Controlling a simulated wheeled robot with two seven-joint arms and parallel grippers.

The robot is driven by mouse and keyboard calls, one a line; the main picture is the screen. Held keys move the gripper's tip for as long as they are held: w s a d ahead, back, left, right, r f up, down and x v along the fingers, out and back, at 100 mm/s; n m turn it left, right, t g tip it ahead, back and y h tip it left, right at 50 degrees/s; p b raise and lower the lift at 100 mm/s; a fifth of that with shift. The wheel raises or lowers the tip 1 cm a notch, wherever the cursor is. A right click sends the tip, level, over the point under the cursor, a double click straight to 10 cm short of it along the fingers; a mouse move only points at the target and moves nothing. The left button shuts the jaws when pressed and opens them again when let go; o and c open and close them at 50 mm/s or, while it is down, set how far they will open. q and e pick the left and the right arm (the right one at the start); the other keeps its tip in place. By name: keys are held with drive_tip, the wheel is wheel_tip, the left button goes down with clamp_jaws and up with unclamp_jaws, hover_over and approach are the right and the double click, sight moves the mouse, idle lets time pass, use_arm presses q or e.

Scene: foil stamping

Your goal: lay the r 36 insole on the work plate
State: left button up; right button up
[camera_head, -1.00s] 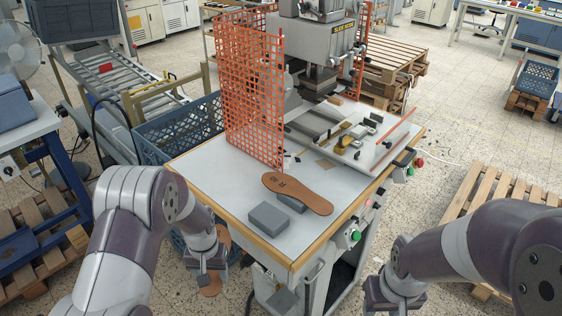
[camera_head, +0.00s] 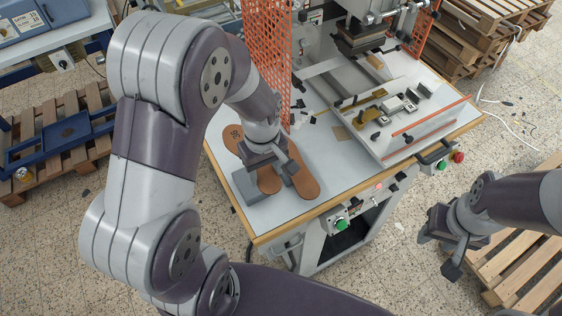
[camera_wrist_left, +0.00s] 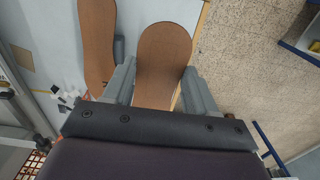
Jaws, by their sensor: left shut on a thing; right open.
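Two brown insoles are at the near left of the press table. One insole (camera_head: 232,138) lies on the table, partly behind my left gripper; its heel marking is too small to read surely. My left gripper (camera_head: 270,170) is shut on the other insole (camera_head: 267,182), low over the table beside the first. In the left wrist view the held insole (camera_wrist_left: 163,55) sits between the fingers, and the lying insole (camera_wrist_left: 97,45) is to its left. The work plate (camera_head: 400,126) with small fixtures is to the right, under the press. My right gripper (camera_head: 445,255) is open and empty off the table's right side.
Small dark scraps lie between the guard and the plate. Green buttons (camera_head: 341,223) are on the front edge. A pallet (camera_head: 520,250) stands at right.

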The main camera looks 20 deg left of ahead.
use_arm(q)
drive_tip(key=shift+s+a+r, duration=0.15)
drive_tip(key=shift+s+a, duration=0.7)
drive_tip(key=shift+s, duration=0.05)
drive_tip(key=f+p, duration=0.1)
drive_tip(key=f, duration=0.3)
drive_tip(key=f+p, duration=0.1)
drive_tip(key=f, duration=0.4)
drive_tip(key=shift+w+d+f+p, duration=0.2)
drive_tip(key=shift+f+p, duration=0.05)
drive_tip(key=shift+p, duration=0.1)
drive_tip(key=shift+w+d+f, duration=0.15)
drive_tip(key=shift+d+f, duration=0.05)
drive_tip(key=shift+a+f+b, duration=0.1)
drive_tip(key=shift+f+b, duration=0.3)
drive_tip(key=shift+b, duration=0.05)
drive_tip(key=o, duration=1)
drive_tip(key=shift+o, duration=0.2)
use_arm(e)
drive_tip(key=shift+s+a+r, duration=0.25)
drive_tip(key=shift+r, duration=0.35)
drive_tip(key=shift+s+a+r, duration=0.25)
drive_tip(key=shift+r, duration=0.35)
use_arm(q)
drive_tip(key=shift+r, duration=0.1)
